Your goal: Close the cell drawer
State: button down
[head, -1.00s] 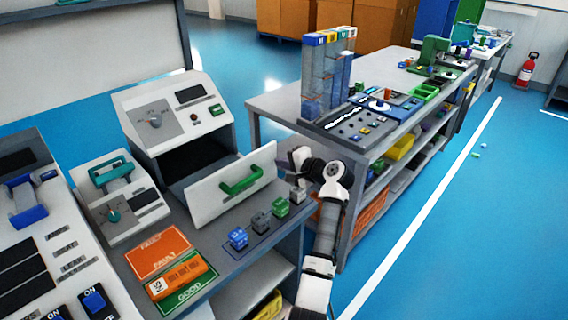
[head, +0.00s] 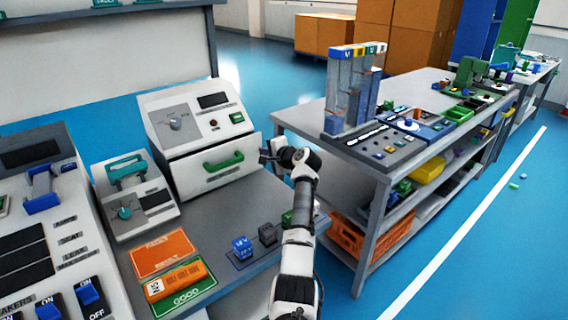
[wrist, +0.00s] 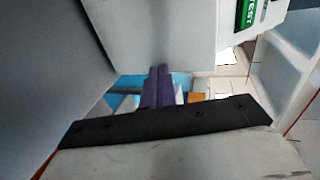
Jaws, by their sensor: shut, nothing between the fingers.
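The cell drawer (head: 190,176) is a white front panel with a green handle (head: 223,162), set below the control face of a white tester box (head: 197,117). The panel now sits close against the box, with no clear opening visible above it; whether it is fully flush I cannot tell. My gripper (head: 264,152) is at the right edge of the drawer front, with its fingers shut and empty. In the wrist view, the shut fingers (wrist: 158,88) point past a pale panel. Contact with the drawer cannot be made out.
Several small cubes, including a blue one (head: 242,248), stand on the grey bench right of an orange card (head: 163,252). A smaller tester (head: 133,200) stands to the left. A second workbench (head: 340,160) with clear tubes stands to the right, across a narrow gap.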

aim_at(260, 146)
jog(key=x, duration=0.1)
jog(key=b+x, duration=0.1)
jog(key=shift+w+a+r, duration=0.2)
jog(key=shift+w+a, duration=0.1)
jog(key=shift+a, duration=0.05)
jog(key=shift+w+a, duration=0.1)
jog(key=shift+w, duration=0.05)
jog(key=shift+r, duration=0.35)
jog(key=shift+a+r, duration=0.1)
